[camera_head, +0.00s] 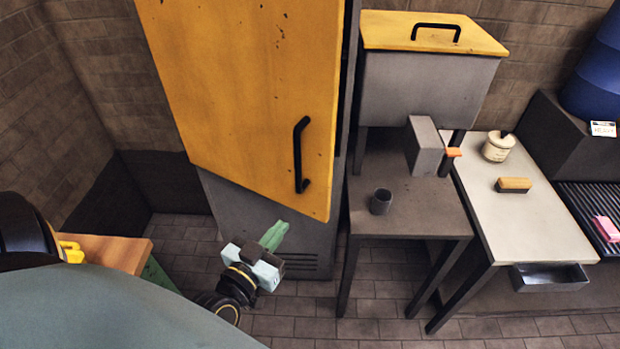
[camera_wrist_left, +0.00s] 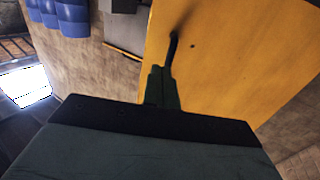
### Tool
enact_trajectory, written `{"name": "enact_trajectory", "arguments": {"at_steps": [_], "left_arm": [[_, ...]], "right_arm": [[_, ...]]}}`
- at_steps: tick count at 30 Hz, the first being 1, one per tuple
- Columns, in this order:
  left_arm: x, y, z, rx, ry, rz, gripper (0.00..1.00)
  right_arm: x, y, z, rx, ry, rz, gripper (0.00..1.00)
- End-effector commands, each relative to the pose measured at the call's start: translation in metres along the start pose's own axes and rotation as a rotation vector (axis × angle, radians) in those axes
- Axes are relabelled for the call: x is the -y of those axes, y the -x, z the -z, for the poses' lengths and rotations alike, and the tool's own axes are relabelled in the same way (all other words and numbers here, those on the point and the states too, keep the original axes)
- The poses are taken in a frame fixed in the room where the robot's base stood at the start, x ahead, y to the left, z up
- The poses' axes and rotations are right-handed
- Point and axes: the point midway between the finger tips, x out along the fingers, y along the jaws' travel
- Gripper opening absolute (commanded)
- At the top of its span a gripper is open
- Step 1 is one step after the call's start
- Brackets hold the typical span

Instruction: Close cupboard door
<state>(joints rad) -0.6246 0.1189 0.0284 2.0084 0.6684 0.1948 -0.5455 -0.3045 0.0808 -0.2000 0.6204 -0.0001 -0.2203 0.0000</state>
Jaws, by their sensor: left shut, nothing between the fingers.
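The cupboard has a yellow door (camera_head: 240,90) with a black vertical handle (camera_head: 300,155) near its right edge. The door stands a little out from the grey cupboard body (camera_head: 265,225), with a dark gap along its right side, so it looks ajar. My left gripper (camera_head: 277,231) is shut and empty, low in front of the cupboard and below the handle. In the left wrist view its closed fingers (camera_wrist_left: 160,85) point toward the yellow door (camera_wrist_left: 225,60), and the handle (camera_wrist_left: 173,48) shows just beyond the tips. Contact with the door cannot be told. My right gripper is not in view.
A pale-topped table (camera_head: 530,225) stands further right. A wooden top (camera_head: 112,252) is at the left. Tiled floor (camera_head: 195,238) lies clear between.

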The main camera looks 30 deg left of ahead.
Motion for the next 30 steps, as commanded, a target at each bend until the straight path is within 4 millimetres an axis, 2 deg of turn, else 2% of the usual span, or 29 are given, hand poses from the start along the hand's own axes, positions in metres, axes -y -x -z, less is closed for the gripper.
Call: {"name": "enact_trajectory", "arguments": {"at_steps": [2, 7, 21, 25, 30], "left_arm": [[0.001, -0.002, 0.011, -0.019, 0.003, 0.005, 0.0], [0.002, -0.021, 0.013, -0.025, 0.002, 0.006, 0.0], [0.002, -0.111, 0.014, -0.023, 0.002, 0.004, 0.0], [0.002, -0.128, 0.014, -0.022, 0.002, 0.004, 0.0], [0.002, -0.138, 0.013, -0.021, 0.003, 0.004, 0.0]], "right_arm": [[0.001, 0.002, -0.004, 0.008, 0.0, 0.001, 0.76], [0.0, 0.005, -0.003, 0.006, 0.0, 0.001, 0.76], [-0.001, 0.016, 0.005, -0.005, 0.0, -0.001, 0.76], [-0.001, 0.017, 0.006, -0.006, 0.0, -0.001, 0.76], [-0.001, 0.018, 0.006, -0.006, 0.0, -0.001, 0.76]]}}
